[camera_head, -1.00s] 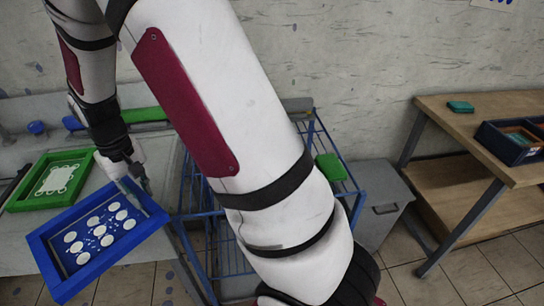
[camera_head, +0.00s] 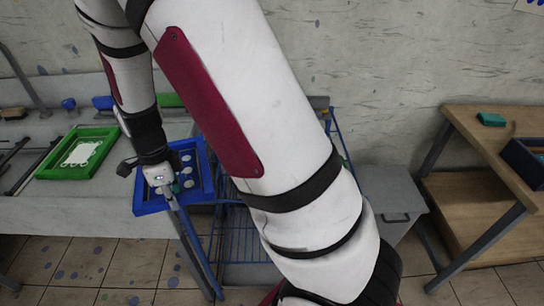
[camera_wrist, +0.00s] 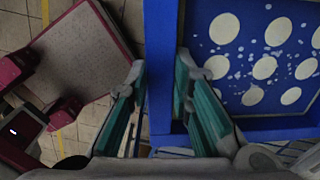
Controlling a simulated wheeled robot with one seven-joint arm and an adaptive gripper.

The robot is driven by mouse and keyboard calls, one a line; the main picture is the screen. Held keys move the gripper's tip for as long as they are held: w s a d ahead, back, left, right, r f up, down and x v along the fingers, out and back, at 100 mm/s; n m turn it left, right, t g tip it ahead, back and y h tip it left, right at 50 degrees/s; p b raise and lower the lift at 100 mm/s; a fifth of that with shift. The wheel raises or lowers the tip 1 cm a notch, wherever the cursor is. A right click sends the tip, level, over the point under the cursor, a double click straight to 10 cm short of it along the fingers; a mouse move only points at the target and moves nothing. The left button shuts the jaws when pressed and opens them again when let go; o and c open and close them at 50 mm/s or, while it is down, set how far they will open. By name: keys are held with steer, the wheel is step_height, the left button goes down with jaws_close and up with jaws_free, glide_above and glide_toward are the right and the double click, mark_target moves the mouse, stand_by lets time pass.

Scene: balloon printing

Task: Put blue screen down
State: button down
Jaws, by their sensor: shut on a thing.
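The blue screen (camera_head: 149,202), a blue frame around a blue panel with white round prints, is at the right end of the grey table (camera_head: 60,215). My gripper (camera_head: 174,194) is above it and partly hides it. In the wrist view, my gripper (camera_wrist: 160,75) has a green-padded finger on each side of one frame bar of the blue screen (camera_wrist: 275,128), shut on it. The screen looks about level. I cannot tell whether it touches the table.
A green screen (camera_head: 48,172) with a white print lies on the table to the left. A blue wire rack (camera_head: 240,243) stands to the right of the table. A grey bin (camera_head: 395,210) and a wooden table (camera_head: 470,125) are further right.

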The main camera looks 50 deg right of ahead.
steer(key=m, duration=0.3)
steer(key=shift+s+a+f, duration=0.1)
steer(key=shift+s, duration=0.2)
steer(key=shift+d, duration=0.25)
steer(key=d, duration=0.5)
steer(key=d+f+p, duration=0.1)
steer(key=d, duration=0.9)
steer(key=shift+d+f+p, duration=0.1)
steer(key=shift+f+p, duration=0.15)
steer(key=shift+p, duration=0.1)
steer(key=shift+d, duration=0.1)
steer(key=shift+w+f+p, duration=0.1)
steer(key=shift+f+p, duration=0.2)
steer(key=shift+f, duration=1.45)
steer(key=c, duration=1.4)
jaws_free()
